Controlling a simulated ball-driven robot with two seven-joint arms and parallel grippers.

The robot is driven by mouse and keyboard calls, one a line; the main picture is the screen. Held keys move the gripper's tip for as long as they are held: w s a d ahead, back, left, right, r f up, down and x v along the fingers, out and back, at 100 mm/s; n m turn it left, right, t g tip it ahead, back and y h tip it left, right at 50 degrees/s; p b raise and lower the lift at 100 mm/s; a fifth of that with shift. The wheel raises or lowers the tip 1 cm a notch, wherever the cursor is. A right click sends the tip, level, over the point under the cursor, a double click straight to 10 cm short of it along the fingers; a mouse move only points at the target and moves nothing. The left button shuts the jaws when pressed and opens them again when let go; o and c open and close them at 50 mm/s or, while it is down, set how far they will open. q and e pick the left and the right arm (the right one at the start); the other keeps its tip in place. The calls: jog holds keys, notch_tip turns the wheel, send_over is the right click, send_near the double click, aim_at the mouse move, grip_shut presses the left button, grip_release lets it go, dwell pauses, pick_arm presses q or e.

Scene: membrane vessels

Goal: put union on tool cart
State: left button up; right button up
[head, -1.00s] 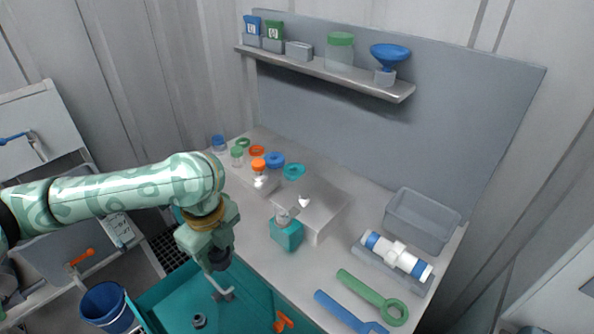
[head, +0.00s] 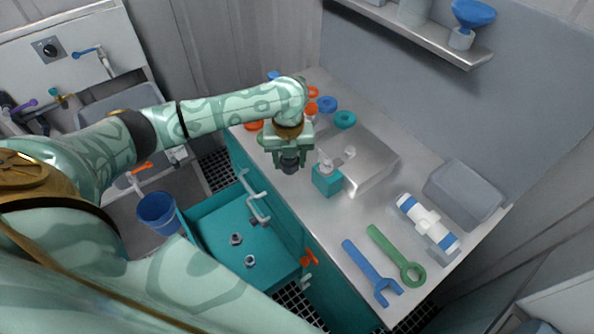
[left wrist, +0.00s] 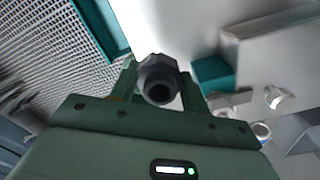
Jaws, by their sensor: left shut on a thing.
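My left gripper (head: 290,160) is shut on a dark grey union (head: 289,167). It hangs near the front edge of the steel worktop, left of the teal soap bottle. In the left wrist view the union (left wrist: 158,80) sits between the two fingers (left wrist: 160,72), its round opening facing the camera. I cannot tell whether this teal unit is the tool cart. My right gripper is not in view.
The soap bottle (head: 327,180) stands close right of the gripper. A green wrench (head: 392,252), a blue wrench (head: 370,270), a white-blue membrane vessel (head: 427,222) and a grey bin (head: 463,193) occupy the worktop's right part. A blue bucket (head: 160,212) stands at left.

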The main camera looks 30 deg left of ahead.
aim_at(294, 169)
pick_arm(q)
jog(key=shift+w+d+f, duration=0.15)
jog(key=shift+w+f, duration=0.4)
jog(key=shift+f, duration=0.15)
jog(key=f, duration=0.1)
jog(key=f+b, duration=0.2)
jog(key=shift+w+f, duration=0.25)
jog(key=shift+f, duration=0.1)
jog(key=shift+r, duration=0.15)
jog(key=shift+f, duration=0.2)
jog(key=o, duration=0.7)
notch_tip(294, 169, up, 12)
jog(key=p, duration=0.5)
jog(key=shift+r, duration=0.2)
